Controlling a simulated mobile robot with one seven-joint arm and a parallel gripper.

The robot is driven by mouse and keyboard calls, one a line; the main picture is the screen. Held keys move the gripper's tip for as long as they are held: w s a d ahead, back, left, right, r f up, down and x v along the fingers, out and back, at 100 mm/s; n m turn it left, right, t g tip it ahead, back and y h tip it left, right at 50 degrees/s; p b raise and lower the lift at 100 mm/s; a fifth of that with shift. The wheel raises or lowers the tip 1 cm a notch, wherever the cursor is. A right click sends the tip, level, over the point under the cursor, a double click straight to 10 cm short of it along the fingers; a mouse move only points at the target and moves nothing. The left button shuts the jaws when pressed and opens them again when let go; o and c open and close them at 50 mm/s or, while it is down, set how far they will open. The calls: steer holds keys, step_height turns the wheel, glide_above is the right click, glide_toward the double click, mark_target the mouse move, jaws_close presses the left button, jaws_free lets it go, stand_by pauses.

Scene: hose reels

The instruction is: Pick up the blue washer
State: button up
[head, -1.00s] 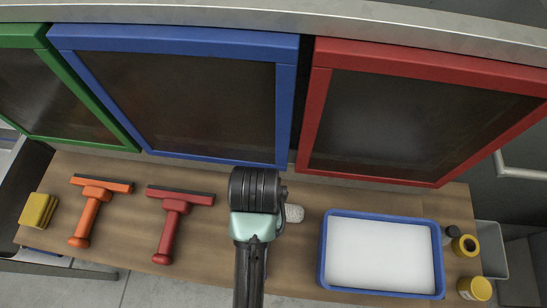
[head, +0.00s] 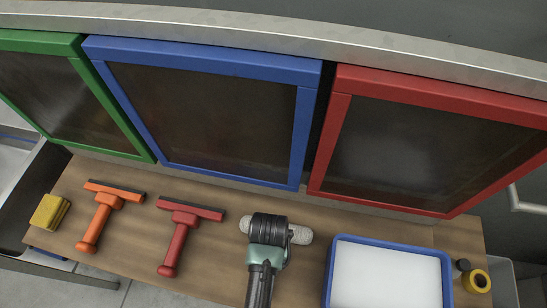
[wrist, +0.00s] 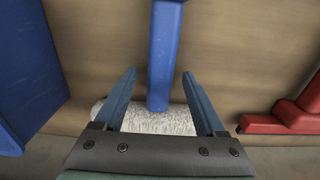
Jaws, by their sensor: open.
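The blue washer shows in the wrist view as a blue handle (wrist: 163,50) running down to a whitish fleece head (wrist: 165,119). In the head view only the two ends of its fleece (head: 300,235) show, left and right of my gripper (head: 268,230), which hides the rest. My gripper (wrist: 158,75) is open above the washer. Its two fingers lie on either side of the blue handle in the wrist view, with a gap on each side. Their height above the handle is hard to tell.
A blue-rimmed tray (head: 333,270) with white contents stands right of the washer. A red squeegee (head: 183,228), an orange squeegee (head: 103,212) and yellow sponges (head: 49,212) lie to the left. Blue (head: 205,60), red and green framed panels stand behind the wooden tabletop.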

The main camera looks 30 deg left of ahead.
steer(key=shift+f, duration=0.2)
jaws_close()
stand_by(0.4)
step_height(320, 180, up, 10)
steer(key=shift+r, duration=0.1)
steer(key=c, duration=0.6)
jaws_free()
steer(key=shift+c, duration=0.2)
jaws_close()
